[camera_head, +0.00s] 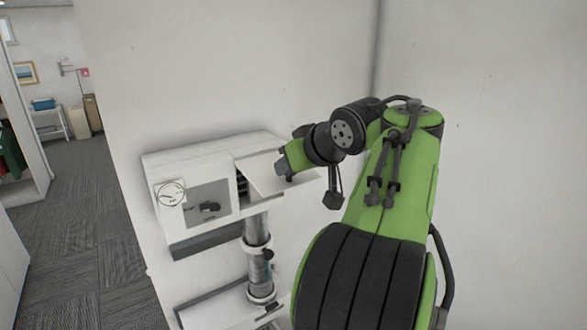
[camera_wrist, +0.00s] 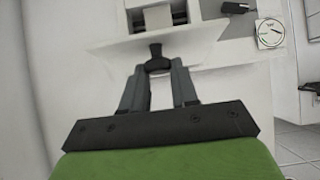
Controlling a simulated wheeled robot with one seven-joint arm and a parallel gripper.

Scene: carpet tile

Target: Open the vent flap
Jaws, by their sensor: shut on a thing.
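The vent flap (camera_head: 262,181) is a white panel on the right part of a white wall box (camera_head: 190,160). It stands tilted out from the box front, with a dark slotted opening (camera_head: 241,186) showing beside it. In the wrist view the flap (camera_wrist: 110,57) spans the upper middle, with the opening (camera_wrist: 165,16) above it. A small black knob (camera_wrist: 156,50) sits on the flap. My gripper (camera_wrist: 158,69) is shut on this knob, a fingertip on each side. In the head view my gripper (camera_head: 284,169) is at the flap, and the knob is hidden.
A round dial (camera_head: 171,193) and a dark switch panel (camera_head: 208,205) are on the box front, left of the flap. A grey pipe (camera_head: 259,268) runs below the box to a lower white unit (camera_head: 225,310). Bare wall lies behind; open carpet (camera_head: 75,220) lies left.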

